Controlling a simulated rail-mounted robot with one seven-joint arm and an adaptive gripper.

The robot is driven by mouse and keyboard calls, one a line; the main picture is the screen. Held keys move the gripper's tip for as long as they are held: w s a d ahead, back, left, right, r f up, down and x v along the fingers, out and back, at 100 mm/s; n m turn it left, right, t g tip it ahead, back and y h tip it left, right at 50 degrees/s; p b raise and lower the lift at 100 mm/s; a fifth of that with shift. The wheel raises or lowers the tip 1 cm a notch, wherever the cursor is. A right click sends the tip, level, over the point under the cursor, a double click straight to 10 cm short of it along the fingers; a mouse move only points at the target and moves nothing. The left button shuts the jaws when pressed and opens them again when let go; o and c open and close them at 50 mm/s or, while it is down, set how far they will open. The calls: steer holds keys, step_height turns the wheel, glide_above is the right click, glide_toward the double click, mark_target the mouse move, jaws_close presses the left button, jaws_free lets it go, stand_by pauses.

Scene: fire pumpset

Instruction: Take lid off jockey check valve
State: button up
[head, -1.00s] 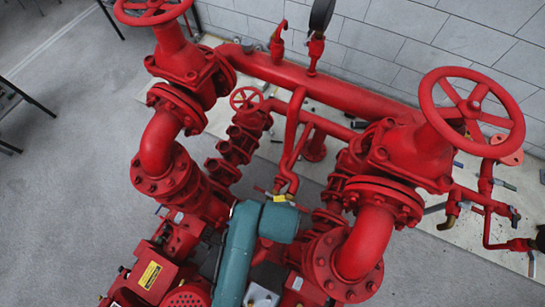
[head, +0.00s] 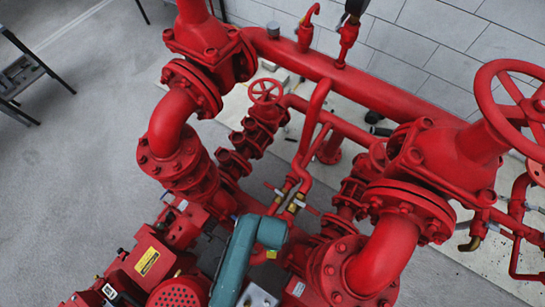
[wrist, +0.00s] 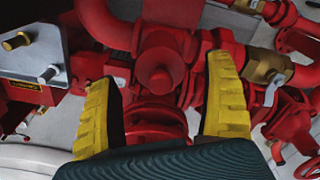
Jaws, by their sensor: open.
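In the wrist view a red valve body lies between my fingers, with a round red domed cap (wrist: 158,78) facing the camera. It looks like the jockey check valve and its lid, but I cannot be sure. My gripper (wrist: 162,72) is open, its yellow fingertips apart to the left and right of the cap. Nothing is held. In the head view my teal arm reaches down between the two large red pipe runs.
A brass fitting (wrist: 268,67) with a lever is to the right in the wrist view, and a grey bracket with bolts (wrist: 30,52) to the left. In the head view a small red handwheel (head: 266,92) and large elbows (head: 385,255) crowd the arm.

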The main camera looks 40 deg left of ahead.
steer(key=shift+f, duration=0.95)
steer(key=c, duration=1.3)
